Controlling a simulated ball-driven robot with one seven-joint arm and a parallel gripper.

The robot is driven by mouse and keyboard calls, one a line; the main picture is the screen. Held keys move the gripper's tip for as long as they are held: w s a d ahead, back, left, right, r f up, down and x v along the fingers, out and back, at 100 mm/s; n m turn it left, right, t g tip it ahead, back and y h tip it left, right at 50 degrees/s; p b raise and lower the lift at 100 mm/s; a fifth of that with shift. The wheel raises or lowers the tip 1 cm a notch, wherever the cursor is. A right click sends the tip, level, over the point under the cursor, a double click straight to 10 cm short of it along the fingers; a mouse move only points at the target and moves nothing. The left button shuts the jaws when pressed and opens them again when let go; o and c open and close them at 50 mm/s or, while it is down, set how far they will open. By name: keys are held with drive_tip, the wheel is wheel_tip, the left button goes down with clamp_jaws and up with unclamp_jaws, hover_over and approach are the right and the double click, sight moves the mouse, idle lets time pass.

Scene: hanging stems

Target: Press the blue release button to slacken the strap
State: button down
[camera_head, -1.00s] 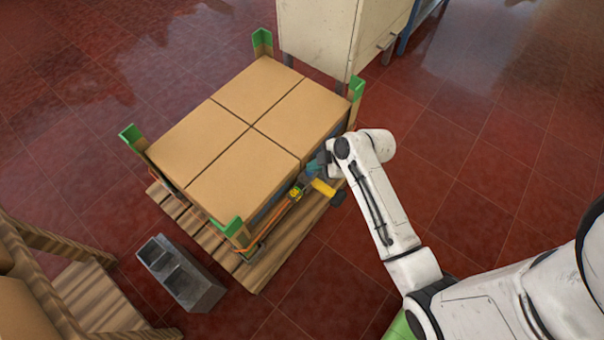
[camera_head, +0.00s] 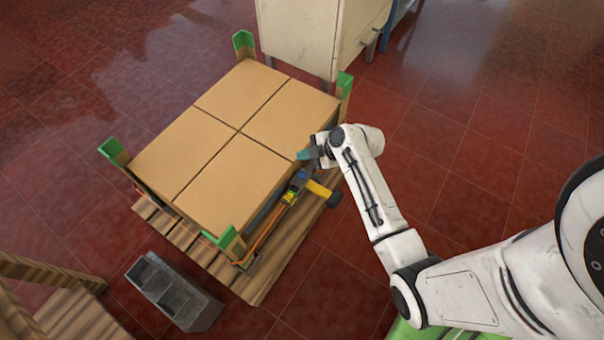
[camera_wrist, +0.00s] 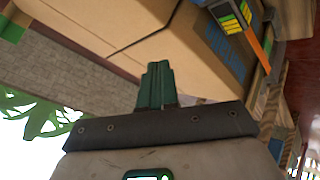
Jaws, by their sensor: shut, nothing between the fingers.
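A strap tensioner (camera_head: 289,196) with a yellow and dark body and a yellow handle (camera_head: 319,189) sits at the right side of the boxed load. A small blue part (camera_head: 299,176), likely the release button, shows at its upper end. An orange strap (camera_head: 262,232) runs from it along the load. My gripper (camera_head: 304,155) is shut and empty, its teal fingertips by the boxes' right edge, above and apart from the tensioner. In the wrist view, the shut fingers (camera_wrist: 156,85) point at the boxes, and the tensioner (camera_wrist: 233,16) shows at upper right; its button cannot be made out there.
Cardboard boxes (camera_head: 238,132) with green corner guards (camera_head: 113,150) stand on a wooden pallet (camera_head: 262,287). A grey concrete block (camera_head: 172,290) lies on the red floor at front left. A cream cabinet (camera_head: 310,35) stands behind. Floor on the right is open.

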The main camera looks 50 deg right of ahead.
sight(305, 175)
drive_tip(key=shift+f+b, duration=3.1)
drive_tip(key=shift+f, duration=0.9)
drive_tip(key=shift+f, duration=0.1)
drive_tip(key=shift+f+b, duration=0.3)
drive_tip(key=shift+b, duration=0.1)
drive_tip(key=shift+f+b, duration=0.55)
drive_tip(key=shift+f, duration=0.05)
drive_tip(key=shift+r, duration=0.1)
drive_tip(key=shift+r+p, duration=0.8)
drive_tip(key=shift+r, duration=0.1)
drive_tip(key=shift+r+p, duration=2)
drive_tip(key=shift+r, duration=0.55)
